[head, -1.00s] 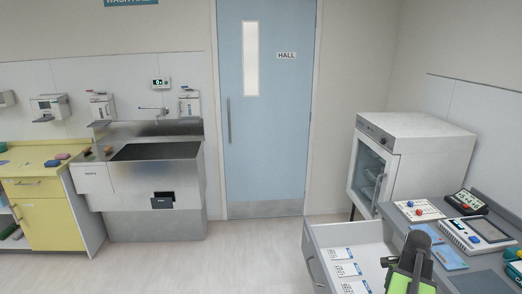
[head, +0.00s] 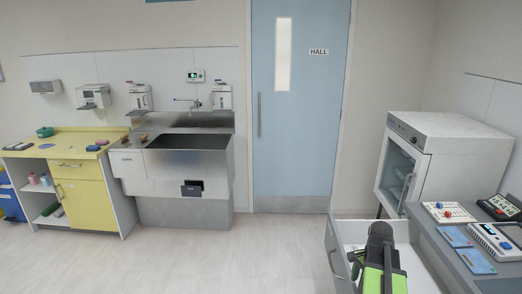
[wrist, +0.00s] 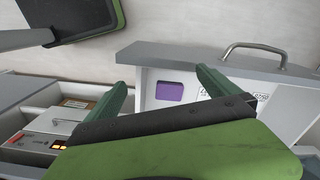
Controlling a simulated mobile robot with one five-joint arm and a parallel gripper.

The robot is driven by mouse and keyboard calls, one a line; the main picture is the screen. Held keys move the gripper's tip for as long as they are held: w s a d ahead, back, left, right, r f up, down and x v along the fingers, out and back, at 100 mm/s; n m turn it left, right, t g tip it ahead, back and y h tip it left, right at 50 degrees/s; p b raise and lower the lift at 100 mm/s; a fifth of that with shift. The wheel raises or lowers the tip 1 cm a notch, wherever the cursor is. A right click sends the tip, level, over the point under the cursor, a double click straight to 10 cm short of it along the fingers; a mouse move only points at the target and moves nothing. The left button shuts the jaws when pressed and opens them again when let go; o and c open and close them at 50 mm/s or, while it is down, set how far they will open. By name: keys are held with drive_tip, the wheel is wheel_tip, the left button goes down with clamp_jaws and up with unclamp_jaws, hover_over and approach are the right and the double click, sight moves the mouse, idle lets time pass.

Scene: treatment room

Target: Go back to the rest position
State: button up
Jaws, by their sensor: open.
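My gripper shows in the wrist view (wrist: 160,92) with two green fingers spread wide apart and nothing between them. In the head view my green and black arm stands at the lower right, in front of the open drawer (head: 347,232); the fingertips cannot be made out there. In the wrist view the drawer's grey front with a metal handle (wrist: 270,50) lies beyond the fingers.
A glass-fronted cabinet (head: 440,160) stands behind. The floor (head: 230,262) towards the sink (head: 188,165) and blue door (head: 295,130) is clear.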

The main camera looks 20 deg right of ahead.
drive_tip(key=w+a+f+n+b, duration=0.1)
drive_tip(key=w+a+n, duration=0.25)
drive_tip(key=a, duration=0.55)
drive_tip(key=w+a+f+n+b, duration=0.15)
drive_tip(key=w+a, duration=0.25)
drive_tip(key=a, duration=0.6)
drive_tip(key=a+f+n, duration=0.1)
drive_tip(key=a+n, duration=1.1)
drive_tip(key=a, duration=0.5)
drive_tip(key=shift+n+b, duration=0.3)
drive_tip(key=shift+n, duration=0.1)
drive_tip(key=shift+c, duration=0.4)
